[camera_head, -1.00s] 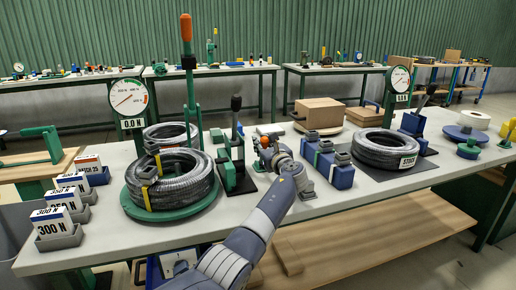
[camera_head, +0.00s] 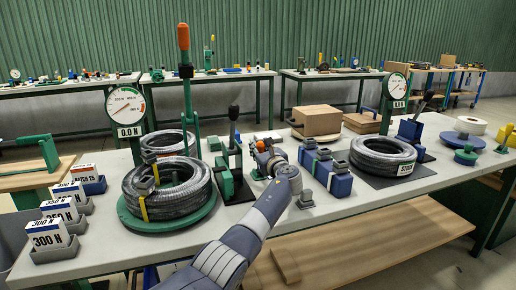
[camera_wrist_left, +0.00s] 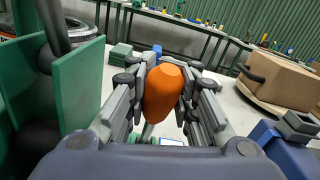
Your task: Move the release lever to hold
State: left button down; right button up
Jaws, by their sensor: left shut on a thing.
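My left gripper (camera_head: 262,149) is over the middle of the bench, just right of a green stand with a black-knobbed lever (camera_head: 234,113). Its fingers are shut on an orange knob (camera_wrist_left: 163,92), which stands between them in the left wrist view. The same orange knob shows as a small spot at the fingertips in the head view (camera_head: 261,146). What the knob is fixed to is mostly hidden by my gripper, and I cannot read any hold mark. A tall green post with a long orange handle (camera_head: 183,37) stands further left. My right gripper is not in view.
A hose coil (camera_head: 168,190) lies on a green turntable at left, beside a dial reading 0.0 N (camera_head: 125,105). Blue blocks (camera_head: 325,170) stand close right of my gripper. Behind are cardboard boxes (camera_head: 317,120); another coil (camera_head: 383,155) lies at right.

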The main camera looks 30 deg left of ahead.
pick_arm(q)
jog(key=shift+w+d+r, duration=0.1)
jog(key=shift+d+r, duration=0.05)
jog(key=shift+r, duration=0.1)
dwell(0.4)
jog(key=c, duration=1.3)
grip_release()
jog(key=shift+d, duration=0.1)
jog(key=shift+f, duration=0.15)
jog(key=v, duration=1.2)
